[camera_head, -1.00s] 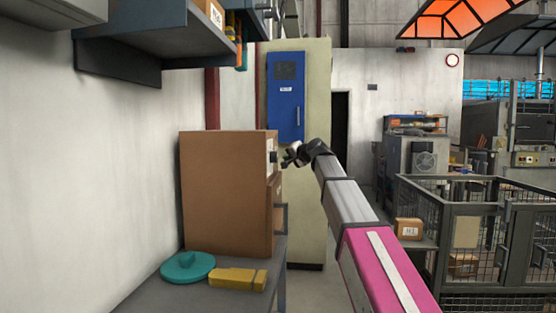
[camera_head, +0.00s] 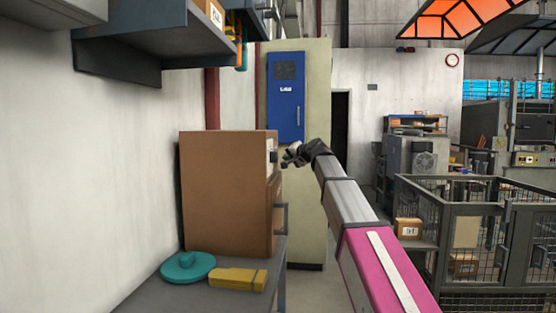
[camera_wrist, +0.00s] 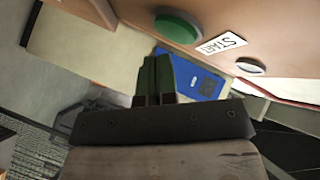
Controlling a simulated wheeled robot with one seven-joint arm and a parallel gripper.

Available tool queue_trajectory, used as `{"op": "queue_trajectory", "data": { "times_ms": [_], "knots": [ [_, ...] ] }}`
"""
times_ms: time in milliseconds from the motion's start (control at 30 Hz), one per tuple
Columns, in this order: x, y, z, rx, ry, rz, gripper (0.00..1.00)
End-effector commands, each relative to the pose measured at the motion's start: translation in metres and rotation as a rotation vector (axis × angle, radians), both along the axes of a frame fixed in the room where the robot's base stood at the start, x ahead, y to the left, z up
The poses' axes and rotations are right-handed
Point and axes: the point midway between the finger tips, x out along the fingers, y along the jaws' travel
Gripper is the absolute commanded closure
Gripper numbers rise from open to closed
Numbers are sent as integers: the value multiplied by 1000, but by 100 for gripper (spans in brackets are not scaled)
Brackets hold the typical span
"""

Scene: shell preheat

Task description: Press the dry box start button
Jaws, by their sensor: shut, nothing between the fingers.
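The dry box (camera_head: 225,190) is a tall brown cabinet on the grey bench at the left in the head view. Its front faces right, with a pale panel (camera_head: 271,157) near the top and a handle (camera_head: 284,218) lower down. My gripper (camera_head: 287,158) is just right of that panel. In the wrist view, a green round button (camera_wrist: 178,29) sits on the brown front, beside a white label (camera_wrist: 221,43) reading START. My gripper (camera_wrist: 154,60) is shut and empty below the green button in the picture. I cannot tell whether the fingertips touch anything.
A teal round lid (camera_head: 187,267) and a yellow object (camera_head: 238,279) lie on the bench (camera_head: 150,295). A shelf (camera_head: 155,35) juts out above. A blue wall cabinet (camera_head: 286,97) is behind. A wire cage (camera_head: 480,230) stands right. A pale round knob (camera_wrist: 250,66) is beside the label.

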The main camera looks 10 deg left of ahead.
Motion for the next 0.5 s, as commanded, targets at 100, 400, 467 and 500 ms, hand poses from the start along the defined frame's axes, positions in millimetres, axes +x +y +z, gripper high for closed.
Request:
{"op": "queue_trajectory", "data": {
  "times_ms": [100, 400, 467, 500],
  "knots": [
    [0, 1, 0, 0, 0, 0, 100],
    [0, 9, 0, -1, -1, 0, 100],
    [0, 9, 0, 0, 0, 0, 100],
    [0, 9, 0, 0, 0, 0, 100]
  ]
}}
